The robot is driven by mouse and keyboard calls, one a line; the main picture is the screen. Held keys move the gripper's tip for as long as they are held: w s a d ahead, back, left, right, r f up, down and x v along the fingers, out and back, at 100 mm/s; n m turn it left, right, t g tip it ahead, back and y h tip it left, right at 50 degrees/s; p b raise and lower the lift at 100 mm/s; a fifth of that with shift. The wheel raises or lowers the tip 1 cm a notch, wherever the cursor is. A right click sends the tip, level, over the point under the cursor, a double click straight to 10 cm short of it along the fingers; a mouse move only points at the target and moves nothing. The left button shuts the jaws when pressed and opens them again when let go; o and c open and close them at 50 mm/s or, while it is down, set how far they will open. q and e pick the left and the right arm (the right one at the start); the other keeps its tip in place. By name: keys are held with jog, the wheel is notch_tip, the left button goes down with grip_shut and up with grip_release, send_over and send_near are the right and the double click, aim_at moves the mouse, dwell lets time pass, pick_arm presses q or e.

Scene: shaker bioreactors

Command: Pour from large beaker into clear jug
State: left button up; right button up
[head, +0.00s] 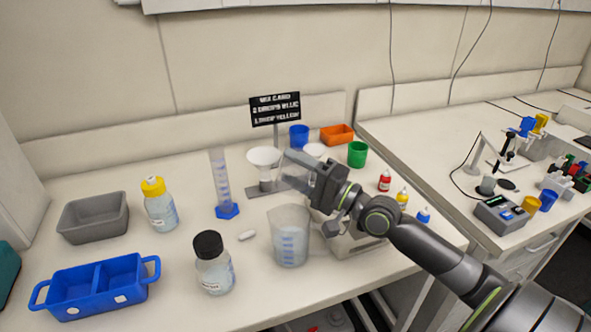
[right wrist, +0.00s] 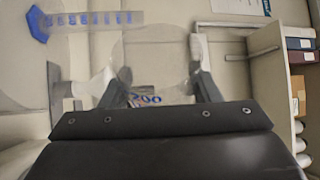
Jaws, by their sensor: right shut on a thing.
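The clear jug (head: 290,240), with blue graduation marks, stands upright on the bench below my right gripper (head: 300,168). In the head view the gripper is raised behind and above the jug. In the right wrist view my right gripper (right wrist: 160,90) is shut on a large clear beaker (right wrist: 150,55). Blue digits show on the beaker between the fingers. The beaker is nearly transparent and mostly hidden by the gripper in the head view, so its tilt and contents are hard to tell. My left gripper is not in view.
A graduated cylinder (head: 221,185) and a white funnel (head: 264,158) stand behind left. A black-capped bottle (head: 213,265) is left of the jug. A scale (head: 355,240) is right of it. Dropper bottles (head: 402,198), a green cup (head: 357,154) and a sign (head: 275,108) stand around the arm.

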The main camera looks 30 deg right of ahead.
jog(key=shift+w+d+r+m+h+p, duration=0.15)
jog(key=shift+r+m+p, duration=0.3)
jog(key=shift+p, duration=0.6)
jog(key=shift+w+d+r+m+h+p, duration=0.15)
jog(key=shift+r+m+p, duration=0.25)
jog(key=shift+p, duration=0.65)
jog(key=shift+a+f+g, duration=0.1)
jog(key=shift+g, duration=0.2)
jog(key=shift+m+p, duration=0.25)
jog(key=shift+p, duration=0.05)
jog(key=shift+w+d+f+m+h+p, duration=0.15)
jog(key=shift+m+p, duration=0.3)
jog(key=shift+p, duration=0.3)
jog(key=shift+d+m+h+p, duration=0.15)
jog(key=shift+m+p, duration=0.3)
jog(key=shift+p, duration=0.25)
jog(key=shift+a+g, duration=0.1)
jog(key=shift+g, duration=0.2)
jog(key=shift+w+m+p, duration=0.1)
jog(key=shift+m+p, duration=0.5)
jog(key=shift+p, duration=0.45)
jog(key=shift+f+g+p, duration=0.15)
jog(key=shift+g+p, duration=0.15)
jog(key=shift+p, duration=0.05)
jog(key=shift+f+m, duration=0.1)
jog(key=shift+m, duration=0.2)
